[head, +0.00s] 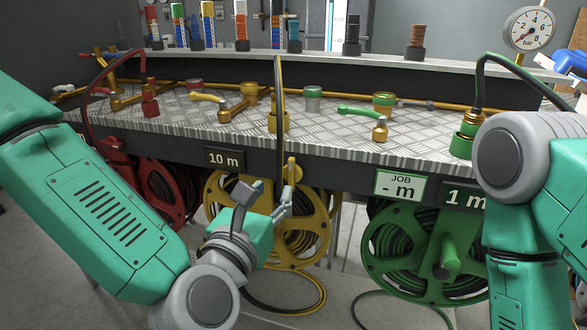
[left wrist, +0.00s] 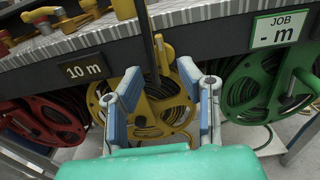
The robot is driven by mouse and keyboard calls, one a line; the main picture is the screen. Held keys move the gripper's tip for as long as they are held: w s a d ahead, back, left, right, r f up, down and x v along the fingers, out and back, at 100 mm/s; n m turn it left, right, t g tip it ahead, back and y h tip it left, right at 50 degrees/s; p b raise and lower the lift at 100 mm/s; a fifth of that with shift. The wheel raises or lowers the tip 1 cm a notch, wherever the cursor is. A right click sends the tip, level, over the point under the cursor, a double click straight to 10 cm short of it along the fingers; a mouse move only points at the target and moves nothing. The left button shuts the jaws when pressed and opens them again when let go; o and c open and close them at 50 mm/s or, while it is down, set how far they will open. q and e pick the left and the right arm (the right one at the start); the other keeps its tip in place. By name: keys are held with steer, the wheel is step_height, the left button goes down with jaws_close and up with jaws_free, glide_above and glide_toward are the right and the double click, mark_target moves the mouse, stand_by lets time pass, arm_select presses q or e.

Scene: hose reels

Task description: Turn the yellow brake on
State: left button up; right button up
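The yellow hose reel (head: 312,240) hangs below the bench edge, with dark hose wound on it. A small yellow part (head: 291,166), which may be its brake, stands at the bench front above the reel. In the left wrist view the yellow reel (left wrist: 139,122) lies beyond my fingers, and a yellow part (left wrist: 164,52) shows just above it. My left gripper (head: 285,198) is in front of the yellow reel, just below that part. Its fingers (left wrist: 158,74) are spread with nothing between them. I cannot tell the brake's setting. My right gripper is out of view.
A red reel (head: 165,190) hangs left and a green reel (head: 447,263) right. The metal bench top (head: 330,125) carries valves with yellow (head: 208,97) and green (head: 357,111) handles. A dark hose (head: 280,85) rises near my left gripper. Signs (head: 226,159) line the bench front.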

mark_target(290, 166)
arm_select(q)
steer(key=b+x, duration=0.1)
steer(key=x, duration=0.9)
steer(key=shift+w+f+b, duration=0.1)
steer(key=shift+w+b, duration=0.2)
steer(key=shift+w, duration=0.05)
jaws_close()
steer(key=shift+f, duration=0.15)
